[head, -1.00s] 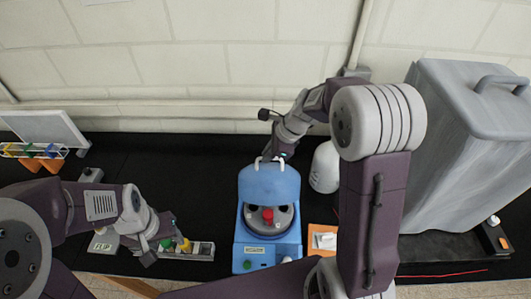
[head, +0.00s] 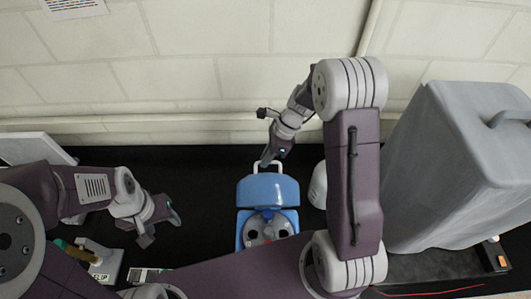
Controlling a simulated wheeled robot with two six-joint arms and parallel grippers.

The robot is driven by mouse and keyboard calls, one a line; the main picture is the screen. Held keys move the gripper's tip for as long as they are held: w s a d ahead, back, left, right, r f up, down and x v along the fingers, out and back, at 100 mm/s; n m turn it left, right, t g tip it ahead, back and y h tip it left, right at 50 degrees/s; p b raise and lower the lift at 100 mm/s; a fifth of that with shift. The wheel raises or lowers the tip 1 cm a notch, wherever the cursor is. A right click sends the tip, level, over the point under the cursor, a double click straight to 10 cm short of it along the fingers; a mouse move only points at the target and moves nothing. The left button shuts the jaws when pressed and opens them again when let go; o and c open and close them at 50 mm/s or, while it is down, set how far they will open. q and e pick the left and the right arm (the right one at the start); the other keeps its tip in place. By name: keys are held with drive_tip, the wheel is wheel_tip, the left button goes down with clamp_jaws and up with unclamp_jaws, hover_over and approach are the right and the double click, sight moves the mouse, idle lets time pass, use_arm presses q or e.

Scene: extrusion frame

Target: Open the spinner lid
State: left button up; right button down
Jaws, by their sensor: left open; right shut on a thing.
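The blue spinner (head: 241,222) stands in the middle of the black bench, its lower part cut off by my arm. Its blue lid (head: 268,190) is raised and stands up at the back, showing the round grey rotor (head: 281,229) with dark holes in front of it. My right gripper (head: 268,158) is shut on the white lid handle (head: 278,168) at the lid's top edge. My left gripper (head: 162,226) is open and empty, above the bench to the left of the spinner.
A large grey bin-like box (head: 440,165) with a handle stands at the right. A white rounded object (head: 318,187) is just right of the spinner. A labelled grey block (head: 103,265) and part of a rack (head: 143,275) lie at the front left. The wall (head: 220,60) closes off the back.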

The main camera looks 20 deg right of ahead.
drive_tip(key=shift+s+f, duration=0.15)
drive_tip(key=shift+s, duration=0.1)
drive_tip(key=c, duration=1.8)
unclamp_jaws()
drive_tip(key=o, duration=0.3)
drive_tip(key=shift+w, duration=0.15)
drive_tip(key=b+v, duration=0.1)
drive_tip(key=v, duration=0.8)
drive_tip(key=shift+b, duration=0.3)
